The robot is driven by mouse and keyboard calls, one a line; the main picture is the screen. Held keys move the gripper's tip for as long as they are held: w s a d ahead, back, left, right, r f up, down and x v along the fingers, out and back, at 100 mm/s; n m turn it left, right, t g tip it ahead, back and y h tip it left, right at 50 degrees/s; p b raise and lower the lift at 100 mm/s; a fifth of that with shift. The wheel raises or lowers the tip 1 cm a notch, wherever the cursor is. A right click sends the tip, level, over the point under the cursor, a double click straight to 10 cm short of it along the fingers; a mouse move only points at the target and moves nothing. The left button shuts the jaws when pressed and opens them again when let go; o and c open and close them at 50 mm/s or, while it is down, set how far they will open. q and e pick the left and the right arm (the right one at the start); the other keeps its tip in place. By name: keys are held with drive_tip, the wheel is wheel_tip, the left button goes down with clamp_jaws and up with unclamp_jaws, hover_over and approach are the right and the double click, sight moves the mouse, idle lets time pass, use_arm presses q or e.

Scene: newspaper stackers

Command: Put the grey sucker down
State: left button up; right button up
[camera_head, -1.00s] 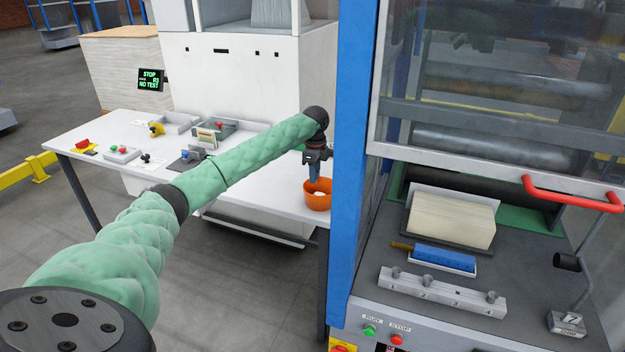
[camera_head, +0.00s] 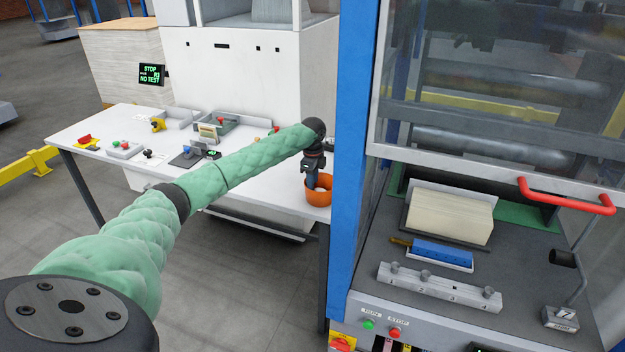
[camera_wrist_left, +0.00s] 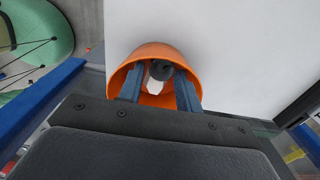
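An orange pot (camera_head: 319,197) stands on the white table near the blue post. My left gripper (camera_head: 313,181) points down into its mouth. In the left wrist view, the two blue fingers (camera_wrist_left: 159,92) are spread apart inside the orange pot (camera_wrist_left: 150,52). A small dark grey round piece, seemingly the grey sucker (camera_wrist_left: 161,69), lies between them beside a white piece (camera_wrist_left: 152,86), both inside the pot. Gaps show between these pieces and the fingers. How they touch the pot's floor is hidden. My right gripper is in neither view.
The blue post (camera_head: 355,150) of the machine rises just right of the pot. The white table (camera_head: 95,140) carries small trays and control boxes to the left. A machine bench (camera_head: 390,265) with a paper stack (camera_head: 450,215) is at right.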

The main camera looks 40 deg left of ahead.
use_arm(q)
drive_tip(key=shift+r, duration=0.25)
wheel_tip(320, 180, up, 12)
drive_tip(key=b, duration=0.3)
drive_tip(key=shift+f+b, duration=0.2)
drive_tip(key=shift+b, duration=0.15)
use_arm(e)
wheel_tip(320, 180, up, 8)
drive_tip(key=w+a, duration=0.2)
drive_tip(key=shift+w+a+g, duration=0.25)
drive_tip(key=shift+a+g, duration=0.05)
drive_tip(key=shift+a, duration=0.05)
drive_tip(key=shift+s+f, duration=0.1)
